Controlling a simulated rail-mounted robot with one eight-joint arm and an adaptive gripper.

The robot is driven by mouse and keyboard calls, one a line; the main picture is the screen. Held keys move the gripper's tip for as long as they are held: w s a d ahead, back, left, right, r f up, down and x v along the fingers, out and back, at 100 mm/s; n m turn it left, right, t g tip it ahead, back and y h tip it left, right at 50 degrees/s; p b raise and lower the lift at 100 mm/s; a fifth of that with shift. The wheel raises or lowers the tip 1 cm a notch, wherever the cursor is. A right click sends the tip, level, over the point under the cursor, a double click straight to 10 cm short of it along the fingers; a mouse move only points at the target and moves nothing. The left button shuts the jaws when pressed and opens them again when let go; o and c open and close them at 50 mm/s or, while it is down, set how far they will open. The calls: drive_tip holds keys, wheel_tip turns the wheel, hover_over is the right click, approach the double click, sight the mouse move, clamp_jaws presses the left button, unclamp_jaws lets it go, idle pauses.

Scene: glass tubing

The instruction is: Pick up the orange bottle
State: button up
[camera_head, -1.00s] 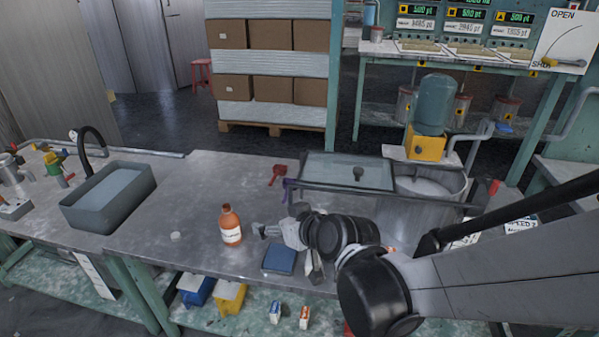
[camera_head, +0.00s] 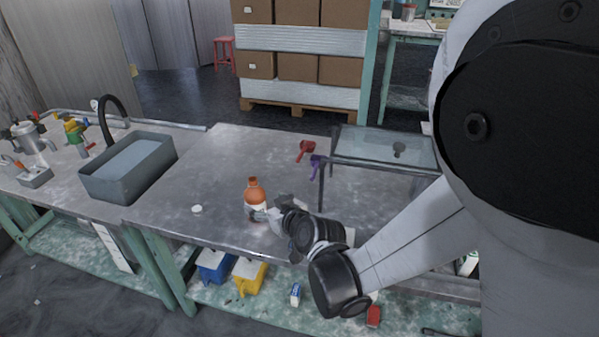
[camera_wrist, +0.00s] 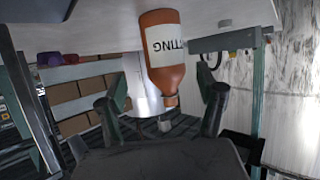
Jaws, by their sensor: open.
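The orange bottle (camera_head: 253,187) with a white label stands upright on the grey worktop (camera_head: 200,180) in the head view. It also shows in the wrist view (camera_wrist: 171,76), upside down there, with lettering on its label. My gripper (camera_head: 261,213) is low beside the bottle's right side in the head view and covers part of its lower body. In the wrist view my gripper (camera_wrist: 163,96) is open, one finger to each side of the bottle's neck as seen in the picture. I cannot tell whether the bottle is between the fingers or just beyond them.
A small white cap (camera_head: 197,209) lies left of the bottle. A grey sink (camera_head: 128,167) is farther left. A glass-topped stand (camera_head: 385,146), a red item (camera_head: 305,151) and a purple item (camera_head: 317,166) are behind to the right. The worktop between sink and bottle is mostly clear.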

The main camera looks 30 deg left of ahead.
sight(256, 201)
drive_tip(key=shift+x, duration=0.9)
drive_tip(key=a+f, duration=0.1)
drive_tip(key=w+a+f+b, duration=0.1)
drive_tip(key=a+f+b, duration=0.1)
drive_tip(key=a, duration=0.1)
drive_tip(key=shift+w, duration=0.25)
drive_tip(key=shift+r, duration=0.1)
drive_tip(key=c, duration=1.4)
drive_tip(key=shift+r, duration=0.1)
